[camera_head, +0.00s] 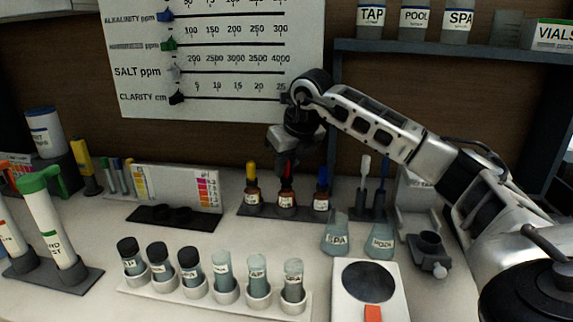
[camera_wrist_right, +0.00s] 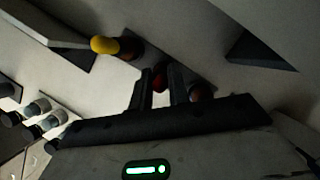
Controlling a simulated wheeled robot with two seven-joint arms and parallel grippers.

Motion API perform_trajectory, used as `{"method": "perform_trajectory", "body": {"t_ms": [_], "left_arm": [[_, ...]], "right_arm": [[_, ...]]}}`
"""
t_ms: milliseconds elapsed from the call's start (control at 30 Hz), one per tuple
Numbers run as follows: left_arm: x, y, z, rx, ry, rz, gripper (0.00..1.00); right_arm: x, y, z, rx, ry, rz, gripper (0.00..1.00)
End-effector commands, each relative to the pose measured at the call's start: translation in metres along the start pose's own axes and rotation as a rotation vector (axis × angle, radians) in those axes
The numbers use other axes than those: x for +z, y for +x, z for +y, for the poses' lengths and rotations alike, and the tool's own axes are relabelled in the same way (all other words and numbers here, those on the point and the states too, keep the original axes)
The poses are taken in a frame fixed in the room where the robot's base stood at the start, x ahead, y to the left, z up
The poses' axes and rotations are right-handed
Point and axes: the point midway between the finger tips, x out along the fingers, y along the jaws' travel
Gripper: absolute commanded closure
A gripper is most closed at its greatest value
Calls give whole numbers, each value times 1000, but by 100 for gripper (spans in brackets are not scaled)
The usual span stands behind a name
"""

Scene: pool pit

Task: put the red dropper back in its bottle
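The red dropper (camera_head: 286,169) stands in line with the mouth of its brown bottle (camera_head: 287,197), the middle one in a dark rack. My right gripper (camera_head: 287,156) is above that bottle, pointing down. In the right wrist view the dropper's red bulb (camera_wrist_right: 160,78) is between the two fingers (camera_wrist_right: 160,88), which look closed against it. A brown rounded shape (camera_wrist_right: 197,92), likely the bottle, shows partly behind one finger. I cannot tell how deep the dropper sits in the bottle. My left gripper is not in view.
A yellow-topped bottle (camera_head: 252,188) and a blue-topped bottle (camera_head: 322,190) stand close on either side. SPA (camera_head: 336,238) and POOL (camera_head: 381,242) flasks stand in front to the right. A white rack (camera_head: 205,303) holds several vials at the front. The printed board (camera_head: 215,55) is behind.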

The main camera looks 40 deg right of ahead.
Motion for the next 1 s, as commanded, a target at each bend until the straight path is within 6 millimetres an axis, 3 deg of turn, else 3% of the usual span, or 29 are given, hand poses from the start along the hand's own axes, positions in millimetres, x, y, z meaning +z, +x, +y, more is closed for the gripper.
{"method": "perform_trajectory", "body": {"t_ms": [100, 1000], "left_arm": [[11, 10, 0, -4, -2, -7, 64], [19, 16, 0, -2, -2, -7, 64]], "right_arm": [[0, 1, 0, 0, 0, 0, 87], [-6, 14, 0, 0, 0, 0, 87]]}}
